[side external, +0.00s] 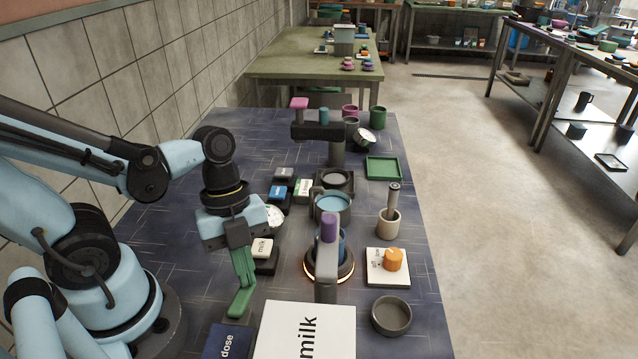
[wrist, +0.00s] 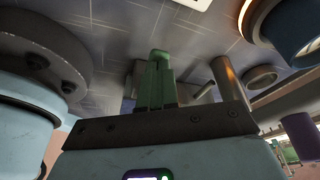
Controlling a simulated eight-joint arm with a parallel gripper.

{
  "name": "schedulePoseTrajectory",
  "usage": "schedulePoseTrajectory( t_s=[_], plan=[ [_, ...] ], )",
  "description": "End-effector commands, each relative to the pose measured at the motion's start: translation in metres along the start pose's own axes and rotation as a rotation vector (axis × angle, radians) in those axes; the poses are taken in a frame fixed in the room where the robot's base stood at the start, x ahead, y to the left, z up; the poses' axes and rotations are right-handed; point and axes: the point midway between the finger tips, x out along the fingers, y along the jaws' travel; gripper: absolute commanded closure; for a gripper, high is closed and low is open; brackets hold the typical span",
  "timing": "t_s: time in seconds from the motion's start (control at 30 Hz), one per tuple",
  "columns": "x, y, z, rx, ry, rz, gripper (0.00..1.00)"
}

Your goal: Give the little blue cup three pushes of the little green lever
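My gripper (side external: 240,302) hangs at the left of the work, pointing down over the dark blue table; its long green fingers look pressed together with nothing between them. The green fingers also show in the wrist view (wrist: 160,58). A blue cup (side external: 343,243) stands on a glowing ring, right of my gripper and partly hidden by a grey post with a purple top (side external: 329,228). The wrist view shows a blue vessel (wrist: 288,32) on the ring at upper right. I cannot make out a green lever apart from my green fingers.
A white milk box (side external: 305,335) and a dark dose box (side external: 225,342) stand in front. A grey pot of blue liquid (side external: 331,205), a beige mortar (side external: 389,223), an orange knob (side external: 393,260) and a grey bowl (side external: 391,316) lie right. A pink-topped machine (side external: 318,131) stands behind.

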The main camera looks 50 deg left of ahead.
Motion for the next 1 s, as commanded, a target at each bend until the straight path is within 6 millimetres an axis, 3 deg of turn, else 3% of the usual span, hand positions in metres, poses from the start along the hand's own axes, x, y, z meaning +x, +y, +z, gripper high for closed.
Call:
schedulePoseTrajectory(
  t_s=[0.7,1.0],
  plan=[
    [-0.025,0.0,-0.008,0.0,0.0,0.0,1.0],
    [-0.026,0.0,-0.008,0.0,0.0,0.0,1.0]
  ],
)
